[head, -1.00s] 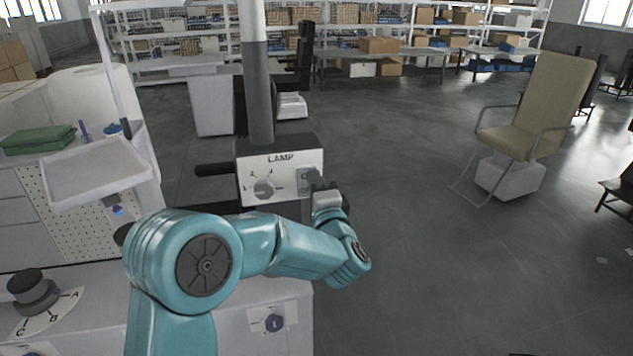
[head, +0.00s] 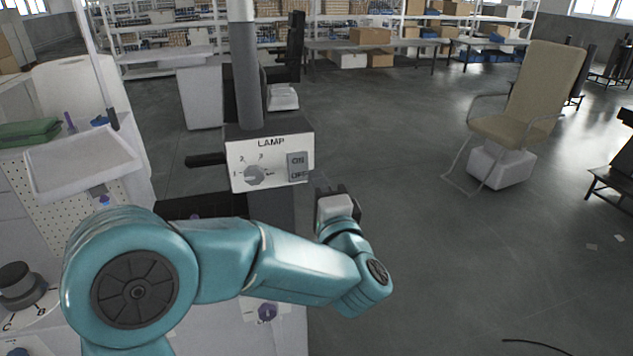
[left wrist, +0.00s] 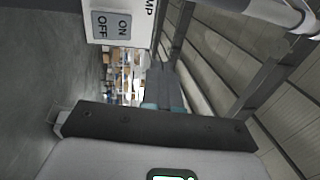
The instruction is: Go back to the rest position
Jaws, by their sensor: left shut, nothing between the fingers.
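My left gripper (head: 338,192) is in the head view, in front of and a little below the right side of the lamp control box, apart from it. It is shut and empty. The lamp box (head: 270,162) is white-faced, with a dial (head: 254,175) and an ON/OFF rocker switch (head: 297,167). In the left wrist view the rocker switch (left wrist: 112,25) shows at the top left, beyond the dark gripper part (left wrist: 150,130). My right gripper is in neither view.
A white tray (head: 84,166) and a green case (head: 28,133) are at the left. A knob (head: 20,286) with lettered positions sits at the lower left. A beige chair (head: 530,95) stands at the right.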

